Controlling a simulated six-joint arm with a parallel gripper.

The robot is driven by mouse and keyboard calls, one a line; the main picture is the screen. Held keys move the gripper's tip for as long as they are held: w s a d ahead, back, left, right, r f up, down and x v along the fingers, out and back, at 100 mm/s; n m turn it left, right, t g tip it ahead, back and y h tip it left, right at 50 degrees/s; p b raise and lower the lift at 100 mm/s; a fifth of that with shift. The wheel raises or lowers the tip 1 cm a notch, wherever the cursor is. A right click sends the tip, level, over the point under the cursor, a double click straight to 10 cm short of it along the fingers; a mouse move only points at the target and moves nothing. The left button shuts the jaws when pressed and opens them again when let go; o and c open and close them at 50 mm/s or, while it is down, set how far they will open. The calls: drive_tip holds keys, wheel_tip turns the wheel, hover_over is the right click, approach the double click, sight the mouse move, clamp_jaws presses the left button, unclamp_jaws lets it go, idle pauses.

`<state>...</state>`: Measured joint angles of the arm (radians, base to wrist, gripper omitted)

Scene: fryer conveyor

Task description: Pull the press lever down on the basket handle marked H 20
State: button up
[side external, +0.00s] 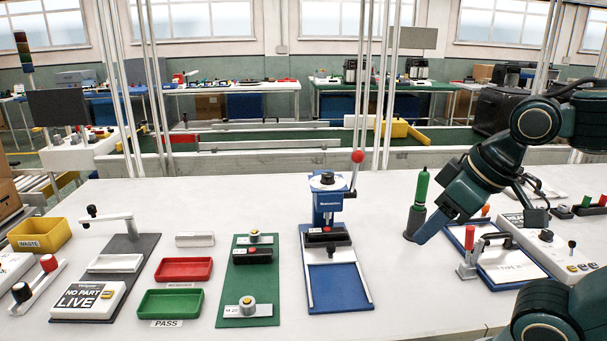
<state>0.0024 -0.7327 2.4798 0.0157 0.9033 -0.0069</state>
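The blue press (327,203) stands upright at mid-table on a blue base plate with silver rails. Its lever (356,172), tipped with a red ball, points up on the right side of the press. A black basket handle (327,240) sits under the press head; its marking is too small to read. A similar black handle (252,256) lies on a green fixture board to the left. My gripper (432,228) hangs right of the press, apart from the lever and pointing down to the left. Its finger opening is not clear from this side.
A green-topped upright tool (421,190) stands between the press and my gripper. A red clamp (469,240) and framed plate are at right. Red (184,263) and green (150,302) trays lie left. Bare table lies between the green board and press.

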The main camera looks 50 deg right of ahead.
drive_tip(key=w+d+r+m+h, duration=0.1)
drive_tip(key=w+d+r, duration=0.1)
drive_tip(key=w, duration=0.2)
drive_tip(key=w+d+r+m, duration=0.1)
drive_tip(key=w+d+r, duration=0.2)
drive_tip(key=w, duration=0.1)
drive_tip(key=w+d+r+g+h, duration=0.1)
drive_tip(key=w+d+r, duration=0.1)
drive_tip(key=w, duration=0.2)
drive_tip(key=shift+d+r+m+h, duration=0.3)
drive_tip(key=shift+d+r+m, duration=0.05)
drive_tip(key=shift+d+m, duration=0.05)
drive_tip(key=m+g+h, duration=0.2)
drive_tip(key=m, duration=0.1)
approach(358, 155)
drive_tip(key=shift+w+d+r, duration=0.1)
drive_tip(key=shift+d+r, duration=0.25)
drive_tip(key=shift+d, duration=0.05)
drive_tip(key=shift+d+f, duration=0.1)
drive_tip(key=shift+f, duration=0.05)
drive_tip(key=x, duration=1.3)
drive_tip(key=shift+f, duration=0.3)
clamp_jaws()
